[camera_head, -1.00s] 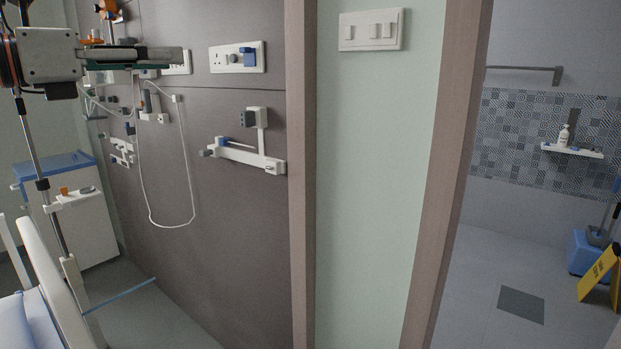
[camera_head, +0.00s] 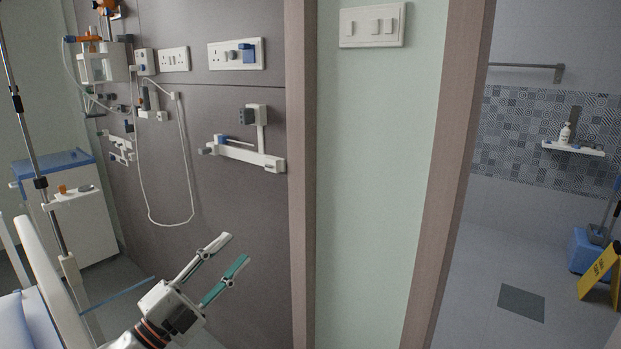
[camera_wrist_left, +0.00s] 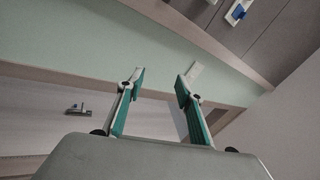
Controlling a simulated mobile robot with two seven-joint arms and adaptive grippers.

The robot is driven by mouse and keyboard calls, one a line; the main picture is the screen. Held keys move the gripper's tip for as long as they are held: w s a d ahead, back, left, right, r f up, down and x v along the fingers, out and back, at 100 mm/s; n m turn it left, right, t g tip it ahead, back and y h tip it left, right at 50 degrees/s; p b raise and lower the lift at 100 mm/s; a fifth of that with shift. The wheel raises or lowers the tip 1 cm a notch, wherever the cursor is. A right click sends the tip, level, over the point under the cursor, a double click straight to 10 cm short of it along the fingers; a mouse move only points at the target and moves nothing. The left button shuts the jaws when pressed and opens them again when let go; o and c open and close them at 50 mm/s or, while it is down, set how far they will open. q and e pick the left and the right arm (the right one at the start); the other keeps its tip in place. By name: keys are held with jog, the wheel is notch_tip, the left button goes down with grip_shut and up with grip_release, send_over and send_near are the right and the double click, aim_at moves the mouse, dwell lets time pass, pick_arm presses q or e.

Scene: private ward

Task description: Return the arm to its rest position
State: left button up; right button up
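My left gripper (camera_head: 236,253) is at the lower left of the head view, in front of the grey wall panel and to the right of the bed. Its two fingers are apart, with nothing between them, and point up and to the right. The left wrist view also shows the gripper (camera_wrist_left: 160,82) with its green-padded fingers spread and empty. My right gripper does not show in either view.
A bed (camera_head: 42,270) stands at the lower left beside a drip pole (camera_head: 38,165) and a white cabinet (camera_head: 85,225) with a blue top. A wall rail bracket (camera_head: 245,155) juts from the grey panel. A doorway at right shows a yellow floor sign (camera_head: 598,272).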

pick_arm(q)
jog(key=s+a+f+n+y, duration=0.2)
jog(key=f+n+y, duration=0.25)
jog(key=f, duration=0.45)
jog(key=s+a+f+n+y, duration=0.1)
jog(key=s+f+n+y, duration=0.15)
jog(key=f+n, duration=0.5)
jog(key=s+f+n+g+y, duration=0.2)
jog(key=s+f+n+g, duration=0.1)
jog(key=s+f, duration=0.7)
jog(key=s+a+f+n+g+y, duration=0.1)
jog(key=s+f+n+g+y, duration=0.2)
jog(key=s+f, duration=0.8)
notch_tip(320, 180, down, 6)
jog(key=shift+s+f+g, duration=0.1)
jog(key=shift+s+g, duration=0.05)
jog(key=shift+g, duration=0.25)
